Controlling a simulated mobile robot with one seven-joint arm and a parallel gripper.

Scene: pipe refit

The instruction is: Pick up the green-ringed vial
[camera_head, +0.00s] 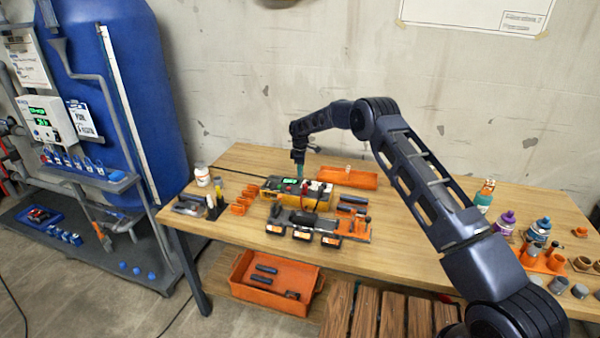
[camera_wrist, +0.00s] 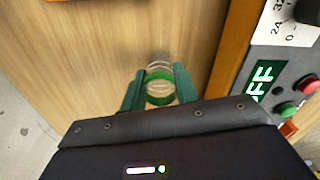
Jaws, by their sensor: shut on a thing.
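The green-ringed vial (camera_wrist: 159,86) is a clear, round piece with a green band, seen between the two green fingers of my gripper (camera_wrist: 160,92) in the wrist view. The fingers are shut on it from both sides. In the head view, my gripper (camera_head: 300,170) points down over the back of the wooden table, just behind the yellow device. The vial is too small to make out there. How high it is above the table is hard to tell.
The yellow device (camera_head: 325,206) stands close by; its panel (camera_wrist: 282,88) shows at right in the wrist view. An orange tray (camera_head: 347,177) lies to the right of my gripper. Orange holders (camera_head: 240,203) and a white bottle (camera_head: 202,176) stand left. Bare table lies right of centre.

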